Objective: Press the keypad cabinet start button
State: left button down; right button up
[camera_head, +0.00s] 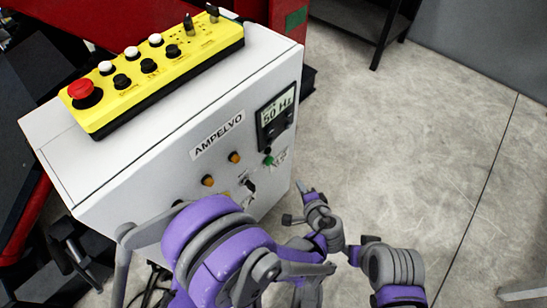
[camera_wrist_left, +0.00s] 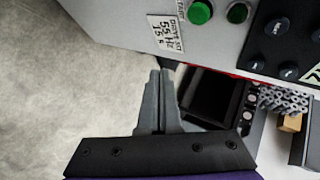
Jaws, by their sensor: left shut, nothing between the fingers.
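The light grey cabinet (camera_head: 150,160), labelled AMPELVO, stands at the left in the head view. My left gripper (camera_head: 304,188) is shut and empty, in front of the cabinet and apart from the green button. In the left wrist view its fingertips (camera_wrist_left: 160,73) lie below the label (camera_wrist_left: 165,35). My right gripper is not in view.
A yellow control box (camera_head: 155,70) with a red stop knob (camera_head: 81,89) lies on the cabinet top. Orange buttons (camera_head: 234,157) and a key switch (camera_head: 250,186) are on the cabinet front.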

aim_at(270, 161)
pick_arm(q)
jog(key=shift+s+a+r, duration=0.1)
jog(key=w+a, duration=0.5)
jog(key=a, duration=0.2)
jog(key=shift+w, duration=0.15)
dwell(0.4)
jog(key=shift+a, duration=0.1)
dwell(1.8)
jog(key=shift+w+a, duration=0.25)
jog(key=shift+a, duration=0.05)
jog(key=shift+w+a, duration=0.25)
jog(key=shift+a, duration=0.1)
dwell(0.8)
jog(key=shift+s+d, duration=0.55)
jog(key=shift+d, duration=0.15)
